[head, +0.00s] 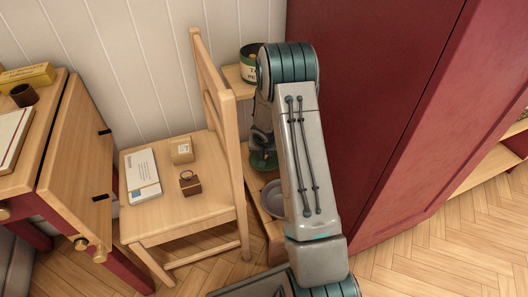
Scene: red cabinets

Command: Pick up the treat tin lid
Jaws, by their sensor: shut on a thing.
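A round green lid (262,162), which looks like the treat tin lid, shows behind the chair, at the lower tier of a small wooden shelf. My gripper (262,150) reaches down at the lid and is shut on it. My arm hides part of the lid and most of the gripper. Whether the lid is lifted clear of the shelf cannot be told. A dark green tin (248,64) with a cream label stands on the upper tier, partly hidden by my arm.
A grey bowl or dish (272,198) sits in front of the lid. A wooden chair (205,210) stands close at left, carrying a white box (142,175) and two small boxes. A red cabinet (385,110) rises close at right. Open floor (410,265) lies at lower right.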

